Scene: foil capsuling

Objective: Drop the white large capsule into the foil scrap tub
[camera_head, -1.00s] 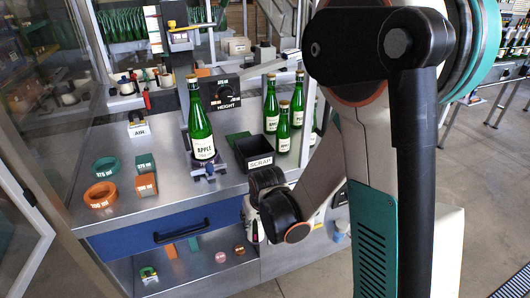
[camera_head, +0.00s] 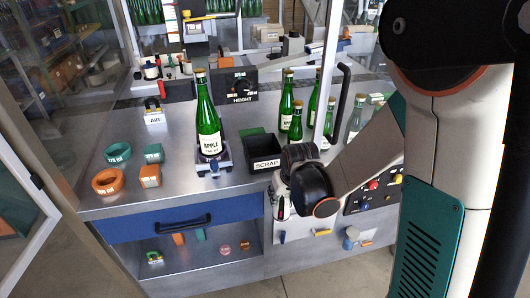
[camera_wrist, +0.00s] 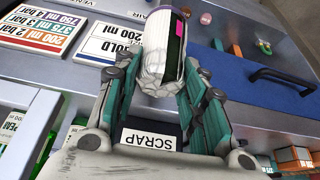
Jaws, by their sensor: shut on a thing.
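The white large capsule (camera_wrist: 160,48) is between the fingers of my gripper (camera_wrist: 160,75) in the wrist view; it has a dark stripe and a pink mark on one side. My gripper is shut on it. The foil scrap tub (camera_head: 263,146) is a black open box labelled SCRAP on the bench in the head view, right of the bottle stand. In the head view my wrist is in front of the bench, right of and below the tub; the fingertips and capsule are hard to make out there. The tub's SCRAP label (camera_wrist: 148,139) shows between my fingers in the wrist view.
A green APPLE bottle (camera_head: 208,125) stands on a stand left of the tub. Several more bottles (camera_head: 295,122) stand behind and right of it. Orange and green size parts (camera_head: 110,181) lie on the left of the bench. A blue drawer (camera_head: 180,218) is below.

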